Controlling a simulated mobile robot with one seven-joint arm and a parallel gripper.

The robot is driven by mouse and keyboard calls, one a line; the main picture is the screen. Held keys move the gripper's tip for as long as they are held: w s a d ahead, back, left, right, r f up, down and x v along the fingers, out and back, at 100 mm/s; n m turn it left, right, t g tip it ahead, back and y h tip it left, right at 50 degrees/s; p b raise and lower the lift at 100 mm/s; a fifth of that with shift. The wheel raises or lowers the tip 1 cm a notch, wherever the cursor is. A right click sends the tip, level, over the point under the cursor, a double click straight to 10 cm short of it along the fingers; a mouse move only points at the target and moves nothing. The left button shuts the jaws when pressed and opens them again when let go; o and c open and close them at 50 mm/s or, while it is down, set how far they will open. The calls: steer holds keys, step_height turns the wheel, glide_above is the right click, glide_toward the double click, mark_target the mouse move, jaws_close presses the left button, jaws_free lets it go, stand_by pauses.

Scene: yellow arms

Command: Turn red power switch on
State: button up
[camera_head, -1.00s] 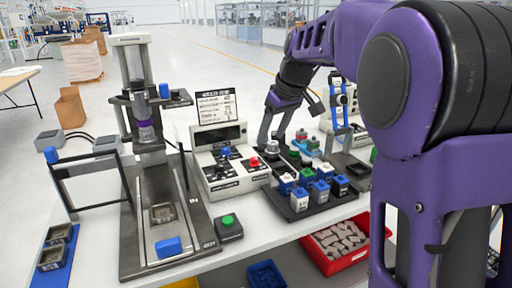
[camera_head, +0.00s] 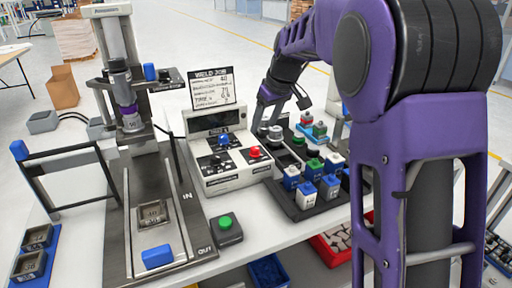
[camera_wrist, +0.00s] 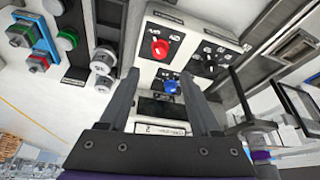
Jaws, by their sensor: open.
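The red power switch (camera_head: 254,152) is a small red knob on the white control box, right of a blue knob (camera_head: 223,139). In the wrist view the red switch (camera_wrist: 160,46) sits on a black panel, beyond my fingertips, and the blue knob (camera_wrist: 172,87) shows between the fingers. My gripper (camera_wrist: 159,73) is open and empty, with its two dark fingers spread apart. In the head view my gripper (camera_head: 265,118) hangs behind and to the right of the box, apart from the red switch; its fingertips are hard to make out there.
A black tray (camera_head: 306,210) of several colored-cap containers stands right of the control box (camera_head: 228,184). A metal press (camera_head: 158,212) stands left. A green button box (camera_head: 226,230) is in front. A sign (camera_head: 212,88) rises behind the box, near my arm.

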mark_target(255, 148)
steer(key=b+x, duration=0.1)
steer(key=x, duration=0.9)
steer(key=shift+w+f, duration=0.1)
steer(key=shift+w, duration=0.05)
jaws_close()
